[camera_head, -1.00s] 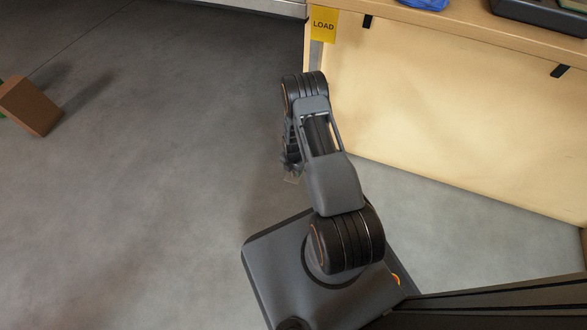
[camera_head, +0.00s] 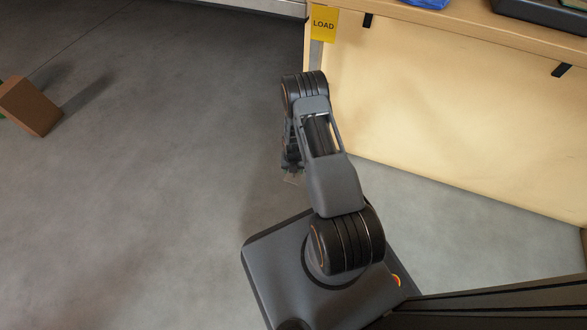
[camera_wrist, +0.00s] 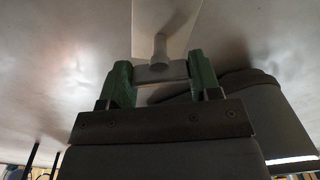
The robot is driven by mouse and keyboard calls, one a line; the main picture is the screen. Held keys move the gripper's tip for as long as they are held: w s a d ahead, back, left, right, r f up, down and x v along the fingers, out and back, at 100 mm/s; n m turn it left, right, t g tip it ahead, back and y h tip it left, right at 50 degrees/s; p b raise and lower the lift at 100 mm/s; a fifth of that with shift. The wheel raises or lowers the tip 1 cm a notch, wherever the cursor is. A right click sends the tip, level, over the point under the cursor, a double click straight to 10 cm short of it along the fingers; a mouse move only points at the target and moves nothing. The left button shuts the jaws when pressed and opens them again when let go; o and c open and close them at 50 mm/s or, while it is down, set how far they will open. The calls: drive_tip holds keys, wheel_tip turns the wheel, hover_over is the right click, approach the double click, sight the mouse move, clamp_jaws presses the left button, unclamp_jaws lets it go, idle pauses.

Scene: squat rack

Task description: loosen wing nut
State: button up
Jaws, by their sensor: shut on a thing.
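In the wrist view, a pale grey wing nut (camera_wrist: 158,73) shows as a bar across the gap between the green fingers of my gripper (camera_wrist: 161,80). My gripper is shut on it, one finger at each end. A round grey stud (camera_wrist: 160,48) stands at the middle of the bar, in front of a pale surface. In the head view my gripper (camera_head: 292,177) is mostly hidden behind my own arm, and the wing nut cannot be made out.
In the head view, a wooden bench (camera_head: 440,110) with a yellow LOAD sign (camera_head: 323,24) stands at the right. A brown box (camera_head: 31,105) is at the far left. The grey floor (camera_head: 150,170) between is clear.

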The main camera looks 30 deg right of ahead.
drive_tip(key=shift+w, duration=0.1)
idle(0.3)
drive_tip(key=o, duration=0.9)
drive_tip(key=shift+r, duration=0.1)
wheel_tip(320, 180, up, 14)
drive_tip(key=p, duration=0.6)
drive_tip(key=shift+f, duration=0.2)
